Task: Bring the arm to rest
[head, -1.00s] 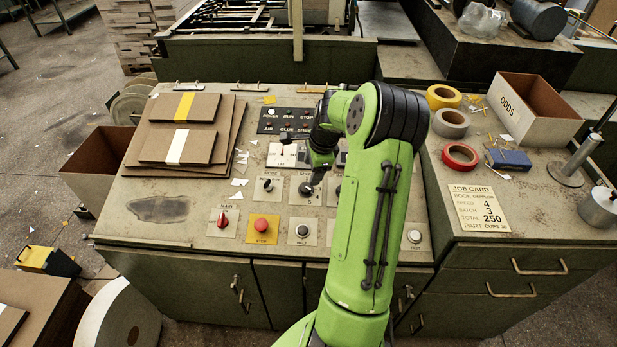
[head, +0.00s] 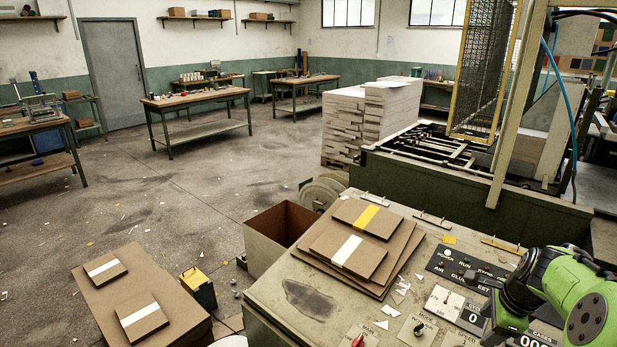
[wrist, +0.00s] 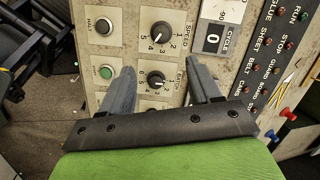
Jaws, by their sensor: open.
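My green arm (head: 578,298) shows at the lower right of the head view, over the sloping control panel (head: 262,294). My gripper (wrist: 160,72) shows in the wrist view with its two grey fingers well apart and nothing between them. It is above the panel, with the speed knob (wrist: 161,33) and the batch knob (wrist: 156,80) seen between and beyond the fingers. I cannot tell the exact height of the fingertips over the panel. The halt button (wrist: 103,26) and a green button (wrist: 106,72) lie left of the fingers; the cycle counter (wrist: 213,38) reads 0.
Brown boards, one with a yellow band (head: 367,217) and one with a white band (head: 348,250), lie on the panel. An open brown bin (head: 268,250) stands left of it. A feeder machine (head: 470,205) is behind. Open floor (head: 200,190) stretches left towards workbenches.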

